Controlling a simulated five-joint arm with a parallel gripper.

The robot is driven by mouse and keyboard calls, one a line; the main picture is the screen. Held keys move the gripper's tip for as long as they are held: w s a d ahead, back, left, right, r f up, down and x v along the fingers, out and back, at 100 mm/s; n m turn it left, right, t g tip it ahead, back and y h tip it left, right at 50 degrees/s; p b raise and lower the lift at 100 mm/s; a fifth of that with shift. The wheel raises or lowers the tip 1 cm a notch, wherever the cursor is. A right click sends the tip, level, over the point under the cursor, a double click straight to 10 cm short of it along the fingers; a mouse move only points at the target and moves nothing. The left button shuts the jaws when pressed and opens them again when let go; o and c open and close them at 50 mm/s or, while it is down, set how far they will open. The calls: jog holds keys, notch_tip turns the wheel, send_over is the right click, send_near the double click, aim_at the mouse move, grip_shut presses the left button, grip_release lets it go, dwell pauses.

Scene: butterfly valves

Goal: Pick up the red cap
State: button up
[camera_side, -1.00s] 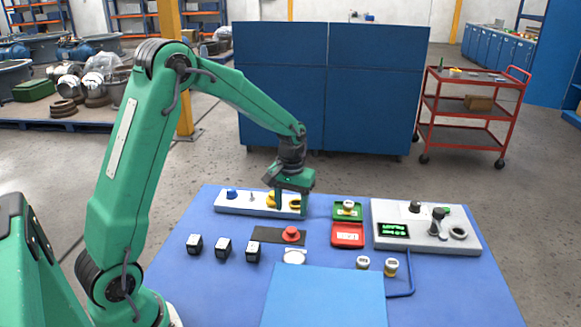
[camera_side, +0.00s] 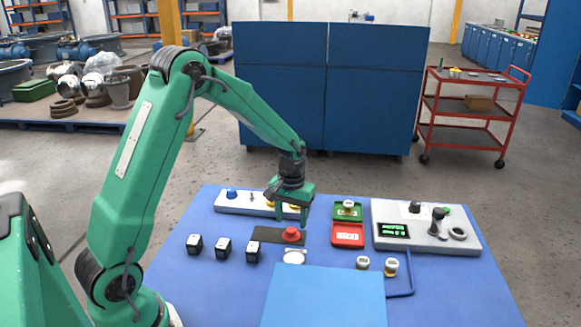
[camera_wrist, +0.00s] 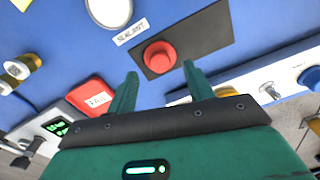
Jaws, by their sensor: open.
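The red cap (camera_side: 291,234) sits on a dark flat plate (camera_side: 262,237) on the blue table. In the wrist view the red cap (camera_wrist: 160,57) lies just beyond the fingertips, roughly between their lines, on the dark plate (camera_wrist: 208,35). My gripper (camera_side: 292,222) is open and empty, pointing down above the cap. In the wrist view its two green fingers (camera_wrist: 160,70) stand apart. The side view does not clearly show the gap between the fingertips and the cap.
A white strip with knobs (camera_side: 240,203) stands behind the plate. A white round dish (camera_side: 294,257) lies in front. Black cubes (camera_side: 223,248) stand at left. Green (camera_side: 342,211) and red (camera_side: 348,235) trays and a grey control box (camera_side: 425,240) are at right. A blue panel (camera_side: 325,297) is in front.

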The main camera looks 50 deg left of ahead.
aim_at(291, 229)
jog(key=shift+f, duration=1.95)
jog(key=shift+c, duration=0.4)
jog(key=c, duration=1)
